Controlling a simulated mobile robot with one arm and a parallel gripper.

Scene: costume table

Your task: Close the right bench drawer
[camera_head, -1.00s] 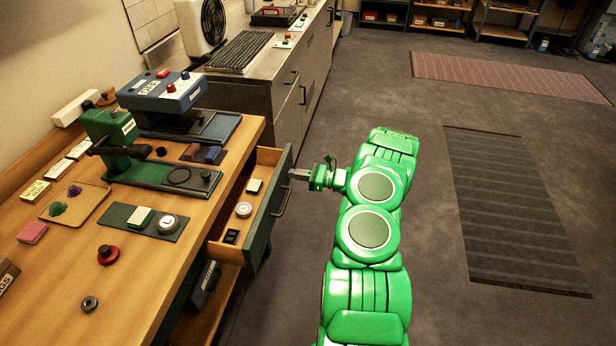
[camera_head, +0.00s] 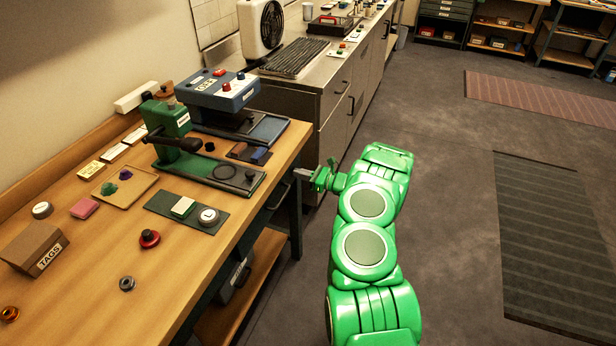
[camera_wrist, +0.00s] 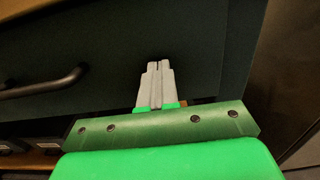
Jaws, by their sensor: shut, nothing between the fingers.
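The right bench drawer shows its dark green front (camera_wrist: 110,45) in the wrist view, with a black bar handle (camera_wrist: 40,84) at the left. In the head view the front (camera_head: 268,207) sits under the edge of the wooden bench top (camera_head: 150,275), and none of the drawer's inside shows. It looks flush or nearly so. My gripper (camera_head: 303,173) is shut and empty at the far end of the drawer front. In the wrist view its fingers (camera_wrist: 157,68) point at the front, right of the handle; I cannot tell whether they touch it.
The bench top holds a green press (camera_head: 170,122), a blue device (camera_head: 220,92), a tags box (camera_head: 35,248) and small parts. A lower shelf (camera_head: 240,290) is under the bench. A grey cabinet (camera_head: 340,105) stands beyond. The floor to the right is clear apart from mats (camera_head: 550,230).

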